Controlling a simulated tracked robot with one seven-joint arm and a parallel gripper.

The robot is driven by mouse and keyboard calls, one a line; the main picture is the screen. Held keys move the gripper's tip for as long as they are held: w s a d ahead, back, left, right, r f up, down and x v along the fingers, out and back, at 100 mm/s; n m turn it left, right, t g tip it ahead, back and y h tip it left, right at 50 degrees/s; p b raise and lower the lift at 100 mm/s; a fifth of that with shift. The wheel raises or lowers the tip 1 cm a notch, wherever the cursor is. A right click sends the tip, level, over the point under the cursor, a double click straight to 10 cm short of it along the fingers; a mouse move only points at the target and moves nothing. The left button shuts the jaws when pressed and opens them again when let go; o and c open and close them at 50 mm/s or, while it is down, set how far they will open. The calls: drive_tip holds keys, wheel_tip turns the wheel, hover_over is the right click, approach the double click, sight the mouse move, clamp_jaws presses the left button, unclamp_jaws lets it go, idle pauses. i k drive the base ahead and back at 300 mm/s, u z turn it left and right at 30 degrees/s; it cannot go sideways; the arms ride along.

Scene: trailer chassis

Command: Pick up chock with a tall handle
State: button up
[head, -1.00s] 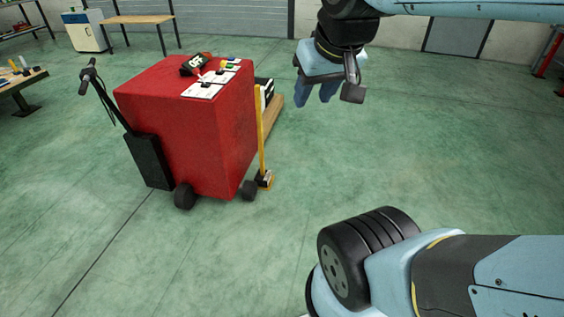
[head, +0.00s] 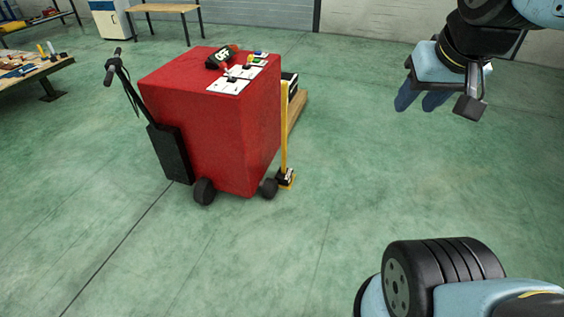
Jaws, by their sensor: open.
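The chock with a tall handle (head: 286,178) stands on the floor at the right side of the red cart (head: 209,118). Its yellow handle (head: 284,128) rises upright close to the cart's right edge.
The red cart carries papers and a dark item marked "OFF" (head: 222,57) on top. Its black handle (head: 117,75) leans out at the left. A wooden piece (head: 297,108) lies behind the chock. A table with tools (head: 30,68) stands far left. The floor right of the chock is clear.

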sight(284, 175)
drive_tip(key=z, duration=0.1)
drive_tip(key=i, duration=1)
drive_tip(key=u, duration=0.1)
